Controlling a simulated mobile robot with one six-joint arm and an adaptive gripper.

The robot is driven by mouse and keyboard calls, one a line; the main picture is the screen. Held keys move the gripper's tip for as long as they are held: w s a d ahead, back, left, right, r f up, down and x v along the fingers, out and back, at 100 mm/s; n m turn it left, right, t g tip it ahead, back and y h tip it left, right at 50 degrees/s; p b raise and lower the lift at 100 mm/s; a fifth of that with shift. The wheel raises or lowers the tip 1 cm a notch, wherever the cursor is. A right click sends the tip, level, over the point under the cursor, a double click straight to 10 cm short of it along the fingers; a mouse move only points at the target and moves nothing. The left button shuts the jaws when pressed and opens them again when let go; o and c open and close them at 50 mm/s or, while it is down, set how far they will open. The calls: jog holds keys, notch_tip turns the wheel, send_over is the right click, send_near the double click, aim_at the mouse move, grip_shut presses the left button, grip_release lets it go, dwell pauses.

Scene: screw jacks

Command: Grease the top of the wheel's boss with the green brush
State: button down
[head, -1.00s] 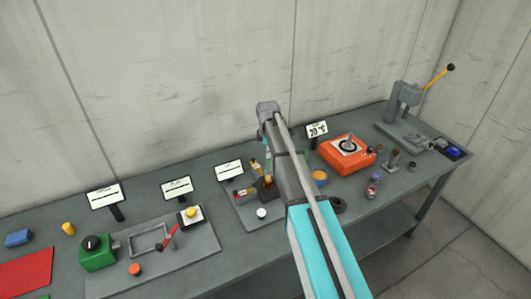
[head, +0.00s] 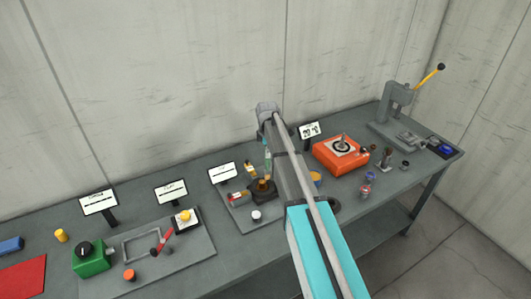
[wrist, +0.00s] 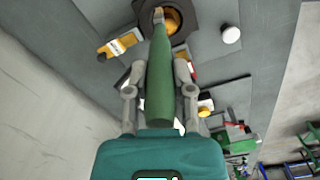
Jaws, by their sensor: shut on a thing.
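My gripper (wrist: 157,92) is shut on the green brush (wrist: 160,80), whose thick handle runs away from the wrist camera. The brush's pale tip (wrist: 158,14) shows over the near-left part of the brass wheel boss (wrist: 173,20). I cannot tell whether the tip touches it. A dark housing (wrist: 197,15) surrounds the brass wheel. In the head view, the boss (head: 263,185) stands up from the housing (head: 264,195), and the brush (head: 267,160) hangs upright above it, partly hidden by my arm.
A yellow-labelled tube (wrist: 122,43) lies beside the housing, and a white-capped pot (wrist: 231,34) stands on its other side. An orange heater unit (head: 340,152) and a lever press (head: 400,110) stand at the right. A green box (head: 90,257) with a black knob is at the left.

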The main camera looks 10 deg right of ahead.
jog(key=shift+s, duration=0.1)
jog(key=shift+s+d, duration=0.1)
jog(key=shift+s, duration=0.15)
dwell(0.5)
jog(key=shift+s+a, duration=0.2)
jog(key=shift+a, duration=0.45)
jog(key=shift+s+a, duration=0.15)
jog(key=shift+a, duration=0.5)
jog(key=shift+s+a, duration=0.2)
jog(key=shift+a, duration=0.45)
jog(key=shift+s+a, duration=0.2)
jog(key=shift+a, duration=0.4)
jog(key=shift+d, duration=0.1)
jog(key=shift+w+d, duration=0.2)
jog(key=shift+d, duration=0.4)
jog(key=shift+w+d, duration=0.15)
jog(key=shift+d, duration=0.6)
